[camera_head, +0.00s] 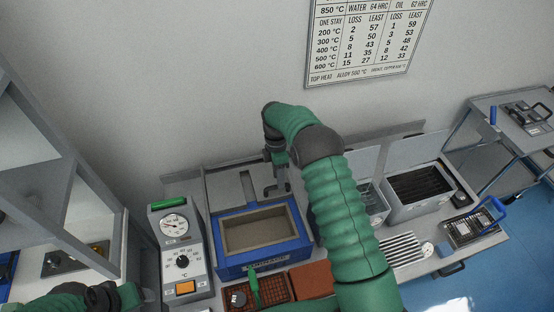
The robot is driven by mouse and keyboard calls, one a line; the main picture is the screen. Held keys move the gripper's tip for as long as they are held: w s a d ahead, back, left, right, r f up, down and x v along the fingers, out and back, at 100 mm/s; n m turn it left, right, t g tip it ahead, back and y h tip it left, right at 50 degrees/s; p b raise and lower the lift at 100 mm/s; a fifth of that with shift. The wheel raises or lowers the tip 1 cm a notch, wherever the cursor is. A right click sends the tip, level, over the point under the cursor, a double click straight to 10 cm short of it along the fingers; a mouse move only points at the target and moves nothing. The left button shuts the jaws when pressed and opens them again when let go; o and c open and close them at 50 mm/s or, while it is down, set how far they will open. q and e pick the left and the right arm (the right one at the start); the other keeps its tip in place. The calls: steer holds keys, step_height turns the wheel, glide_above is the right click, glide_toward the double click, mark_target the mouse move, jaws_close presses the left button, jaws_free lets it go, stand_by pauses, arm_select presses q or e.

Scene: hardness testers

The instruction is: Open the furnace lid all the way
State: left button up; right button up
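The furnace (227,270) is a blue box on the bench, with its beige-lined chamber (258,230) uncovered. Its grey lid (225,190) stands raised behind the chamber, tilted back toward the wall. Whether it is at its full opening angle I cannot tell. My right gripper (277,188) points down at the right part of the lid, above the chamber's back edge. Its fingers are small and dark, and I cannot tell if they touch or grip anything. My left gripper (146,296) is at the bottom left, low beside the control box, partly cut off and unclear.
A control box (197,258) with dials and an orange button stands left of the furnace. Grey tanks (415,208) stand to the right, partly behind my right arm. A brown tray (277,290) with a green-handled tool lies in front. A grey shelf (70,200) rises at left.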

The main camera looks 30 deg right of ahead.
step_height(320, 180, up, 14)
steer(key=w, duration=0.3)
steer(key=shift+d+b, duration=0.3)
steer(key=s+a+f+m+t, duration=0.1)
steer(key=s+a+m, duration=0.3)
steer(key=s, duration=0.4)
steer(key=s+a+f+m+t, duration=0.1)
steer(key=s+a+m+t, duration=0.1)
steer(key=s+m, duration=0.4)
steer(key=s+a+f+m+t, duration=0.1)
steer(key=s+a+m, duration=0.4)
steer(key=s, duration=0.6)
steer(key=shift+a+f+t+h, duration=0.3)
steer(key=shift+f+t, duration=0.1)
